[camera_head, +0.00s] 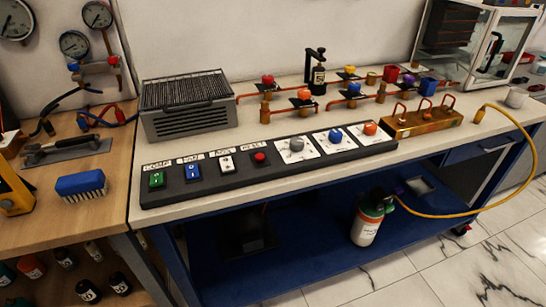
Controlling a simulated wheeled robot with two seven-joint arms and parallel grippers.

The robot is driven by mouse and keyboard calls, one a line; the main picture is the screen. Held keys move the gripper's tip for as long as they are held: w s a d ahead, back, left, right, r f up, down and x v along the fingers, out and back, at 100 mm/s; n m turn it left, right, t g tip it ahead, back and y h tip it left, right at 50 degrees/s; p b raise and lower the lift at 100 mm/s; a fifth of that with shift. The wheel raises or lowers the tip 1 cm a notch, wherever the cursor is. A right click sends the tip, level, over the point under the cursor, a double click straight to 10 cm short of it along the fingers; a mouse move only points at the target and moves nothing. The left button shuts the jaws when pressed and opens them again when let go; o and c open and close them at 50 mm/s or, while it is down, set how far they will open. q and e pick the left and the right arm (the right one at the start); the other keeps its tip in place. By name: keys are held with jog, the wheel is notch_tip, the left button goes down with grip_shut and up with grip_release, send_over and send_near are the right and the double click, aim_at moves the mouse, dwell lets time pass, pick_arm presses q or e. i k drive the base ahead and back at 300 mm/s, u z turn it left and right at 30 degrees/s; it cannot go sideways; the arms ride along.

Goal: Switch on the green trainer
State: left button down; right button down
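A long black switch panel (215,184) lies along the front edge of the white bench. At its left end is a green rocker switch (157,179) with white marks; its on or off position is too small to tell. To its right are a blue rocker switch (191,171), a white switch (226,164) and a red round button (259,157). Handwritten labels stand above them. Farther right are a grey knob (296,144), a blue knob (335,135) and an orange knob (370,128) on white dial plates. Neither of my grippers is in view.
A grey grilled box (186,105) stands behind the panel's left part. Copper pipes with coloured valves and a brass manifold (421,122) fill the bench's back and right. A blue brush (81,185) lies on the wooden table at left. A yellow hose (520,190) hangs at right.

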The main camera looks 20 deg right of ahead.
aim_at(156, 180)
jog(key=k, duration=0.5)
jog(key=z, duration=0.85)
jog(key=i, duration=0.8)
jog(key=u, duration=1.5)
